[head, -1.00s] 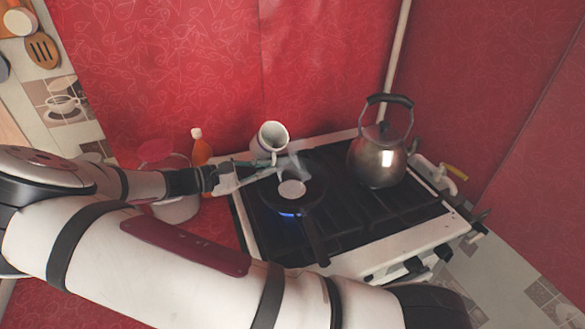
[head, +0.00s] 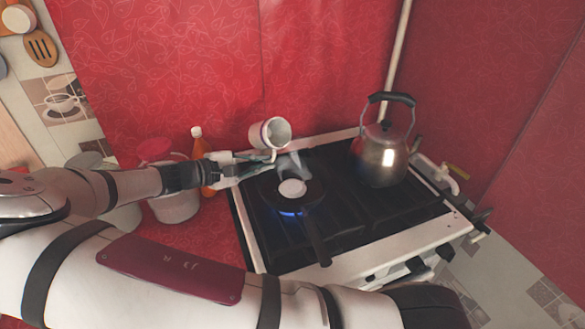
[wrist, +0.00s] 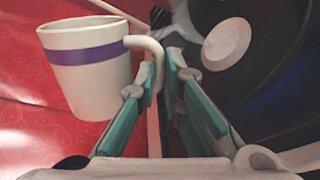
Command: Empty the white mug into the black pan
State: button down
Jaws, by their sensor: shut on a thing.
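The white mug (head: 268,134) is tilted, with its open mouth turned right toward the pan side. In the wrist view the mug (wrist: 88,75) shows a purple band and its handle between my fingers. My gripper (head: 262,160) is shut on the mug's handle; its teal fingertips also show in the wrist view (wrist: 160,85). The black pan (head: 312,215) sits on the stove over a lit blue flame, just right of and below the mug. A round white thing (head: 292,188) lies in the pan, and whitish smoke or steam rises there. The mug's contents cannot be seen.
A metal kettle (head: 381,153) stands on the stove's back right. An orange bottle (head: 201,165) and a white tub with a red lid (head: 174,204) stand left of the stove, close to my wrist. The red wall is close behind the mug.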

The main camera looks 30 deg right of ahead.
jog(key=shift+w+a+r+m+t+b, duration=0.1)
jog(key=shift+w+r+m+t+b, duration=0.2)
jog(key=shift+m+t+b, duration=0.35)
dwell(0.9)
jog(key=shift+s+f+m, duration=0.45)
jog(key=shift+s+m, duration=0.1)
jog(key=shift+m, duration=0.3)
dwell(0.4)
jog(key=shift+w+f+m+t+p, duration=0.15)
jog(key=shift+f+m+t+p, duration=0.15)
jog(key=shift+f+m+t, duration=0.25)
dwell(0.7)
jog(key=shift+r+m+p, duration=0.4)
jog(key=shift+m+p, duration=0.15)
jog(key=shift+p, duration=0.1)
